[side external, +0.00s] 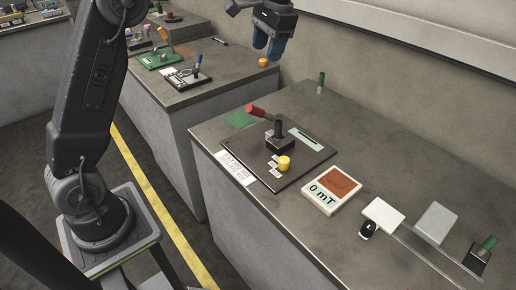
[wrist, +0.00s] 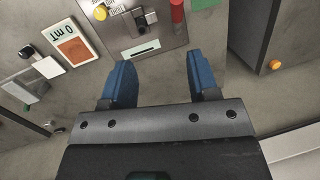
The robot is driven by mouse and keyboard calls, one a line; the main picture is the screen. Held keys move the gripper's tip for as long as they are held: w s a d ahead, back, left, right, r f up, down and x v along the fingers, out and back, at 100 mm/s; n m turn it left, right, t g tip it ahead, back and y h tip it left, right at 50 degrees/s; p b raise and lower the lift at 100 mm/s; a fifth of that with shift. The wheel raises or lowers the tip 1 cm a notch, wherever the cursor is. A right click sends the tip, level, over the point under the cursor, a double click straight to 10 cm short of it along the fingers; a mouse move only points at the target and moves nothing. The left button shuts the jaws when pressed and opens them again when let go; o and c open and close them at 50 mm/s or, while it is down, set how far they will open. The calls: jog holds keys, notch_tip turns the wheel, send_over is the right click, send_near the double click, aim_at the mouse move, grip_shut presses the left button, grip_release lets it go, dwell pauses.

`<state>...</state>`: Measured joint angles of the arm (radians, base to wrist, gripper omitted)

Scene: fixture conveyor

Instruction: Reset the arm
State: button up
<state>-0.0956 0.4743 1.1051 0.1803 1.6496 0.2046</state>
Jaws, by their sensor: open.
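My gripper (side external: 268,45) hangs in the air at the top of the side external view, above and behind the near bench, with its blue fingers pointing down. In the wrist view my gripper (wrist: 161,82) shows its two blue fingers wide apart with nothing between them. My gripper touches none of these.
A second bench (side external: 229,76) with more fixtures and an orange knob (side external: 263,62) is behind. A wall runs along the back.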

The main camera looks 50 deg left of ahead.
jog(key=s+d+r+t, duration=0.1)
jog(key=s+d+t, duration=0.1)
jog(key=s, duration=0.5)
jog(key=s+d+r+t, duration=0.2)
jog(key=s+d, duration=0.1)
jog(key=s, duration=0.5)
jog(key=s+d+f+t+h, duration=0.1)
jog(key=s+f, duration=0.3)
jog(key=s, duration=0.2)
jog(key=s+d+f+n+t, duration=0.1)
jog(key=s+f, duration=0.2)
jog(key=s, duration=0.3)
jog(key=shift+s+d+f+t+h, duration=0.15)
jog(key=shift+d+f+t+h, duration=0.2)
jog(key=shift+f+t+h, duration=0.05)
jog(key=shift+r, duration=0.1)
